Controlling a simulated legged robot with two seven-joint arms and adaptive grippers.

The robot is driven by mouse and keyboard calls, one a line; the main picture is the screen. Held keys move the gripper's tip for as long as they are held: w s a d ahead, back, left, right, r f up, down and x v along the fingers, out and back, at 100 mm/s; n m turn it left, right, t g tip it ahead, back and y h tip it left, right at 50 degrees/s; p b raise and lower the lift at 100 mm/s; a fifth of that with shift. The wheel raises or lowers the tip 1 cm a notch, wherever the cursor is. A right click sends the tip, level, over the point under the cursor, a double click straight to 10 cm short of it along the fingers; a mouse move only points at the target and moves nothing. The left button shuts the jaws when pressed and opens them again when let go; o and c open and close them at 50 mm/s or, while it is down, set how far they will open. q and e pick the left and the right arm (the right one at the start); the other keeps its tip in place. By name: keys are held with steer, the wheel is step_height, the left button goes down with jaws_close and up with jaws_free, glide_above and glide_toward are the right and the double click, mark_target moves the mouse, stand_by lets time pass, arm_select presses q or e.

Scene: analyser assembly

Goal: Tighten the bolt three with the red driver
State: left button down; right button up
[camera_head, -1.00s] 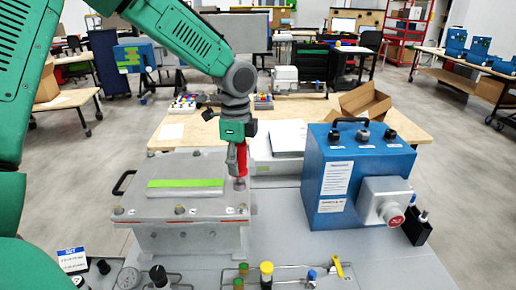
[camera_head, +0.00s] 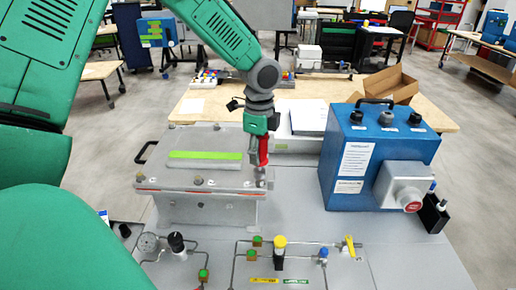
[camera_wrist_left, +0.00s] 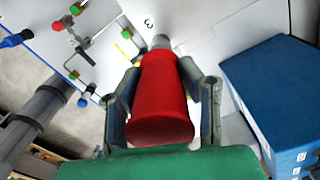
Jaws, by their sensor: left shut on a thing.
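My left gripper (camera_head: 261,139) is shut on the red driver (camera_head: 263,152), which points down at the right end of the grey box lid (camera_head: 190,178). In the left wrist view the red driver (camera_wrist_left: 162,95) sits between both fingers of the left gripper (camera_wrist_left: 161,88). Its grey tip end (camera_wrist_left: 161,42) is beside a printed "3" (camera_wrist_left: 148,22) on a pale surface. Bolt three itself is hidden behind the driver, so I cannot tell whether the tip touches it. Other bolt heads (camera_head: 197,180) show along the lid's front. My right gripper is not in view.
A blue unit (camera_head: 345,195) with knobs and a grey side block stands right of the lid. Pipes and valves (camera_head: 280,246) lie in front, beside a gauge (camera_head: 148,242). A black handle (camera_head: 145,152) sticks out at the lid's left. A wooden table (camera_head: 200,104) stands behind.

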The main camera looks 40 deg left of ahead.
arm_select(q)
steer(key=shift+w+d, duration=0.25)
steer(key=shift+d, duration=0.25)
steer(key=shift+s+a+f, duration=0.1)
steer(key=shift+s+a, duration=0.05)
steer(key=shift+a, duration=0.45)
steer(key=shift+a+f, duration=0.15)
steer(key=shift+s+d, duration=0.1)
steer(key=shift+d, duration=0.2)
steer(key=shift+a+f, duration=0.1)
steer(key=shift+a, duration=0.1)
steer(key=shift+a, duration=0.2)
steer(key=shift+d, duration=0.7)
